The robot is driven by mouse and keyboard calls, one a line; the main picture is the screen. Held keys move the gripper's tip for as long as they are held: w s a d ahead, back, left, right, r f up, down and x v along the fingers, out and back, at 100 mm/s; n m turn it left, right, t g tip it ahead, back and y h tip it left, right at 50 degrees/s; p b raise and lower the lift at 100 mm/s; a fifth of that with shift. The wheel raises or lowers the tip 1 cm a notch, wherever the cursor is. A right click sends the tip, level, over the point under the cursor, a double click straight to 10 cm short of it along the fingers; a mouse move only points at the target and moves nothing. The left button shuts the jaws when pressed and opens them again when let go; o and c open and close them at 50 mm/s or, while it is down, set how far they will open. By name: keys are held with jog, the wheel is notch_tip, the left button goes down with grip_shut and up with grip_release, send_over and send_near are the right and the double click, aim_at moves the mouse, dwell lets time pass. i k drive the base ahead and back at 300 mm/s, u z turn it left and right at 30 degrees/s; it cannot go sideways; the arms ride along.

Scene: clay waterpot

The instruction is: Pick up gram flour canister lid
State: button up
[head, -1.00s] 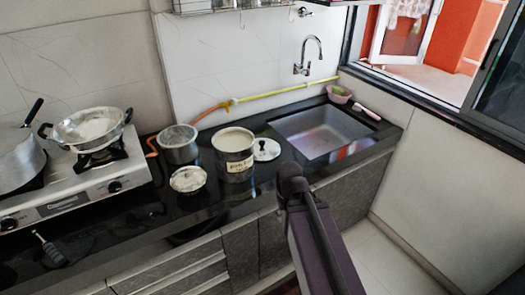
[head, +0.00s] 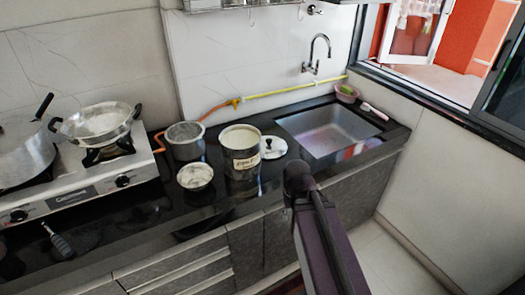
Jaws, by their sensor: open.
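A tall steel canister (head: 245,165) with a paper label on its front stands open on the black counter, filled with something pale. The label's writing is too small to read. A round, pale lid (head: 273,152) with a dark knob lies flat on the counter just right of the canister, close to the sink. The canister partly hides the lid's left side. My arm rises from the bottom of the head view, and its upper end is below and right of the canister and lid. My gripper itself does not show.
A small bowl of pale contents (head: 195,177) and a steel pot (head: 185,141) stand left of the canister. A stove (head: 75,200) with pans is farther left. The sink (head: 330,137) is to the right. A dark-handled utensil (head: 60,242) lies at the counter's front left.

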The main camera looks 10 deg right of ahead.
aim_at(272, 147)
jog(key=k, duration=1.3)
jog(key=u, duration=0.55)
jog(key=i, duration=1.8)
jog(key=z, duration=0.55)
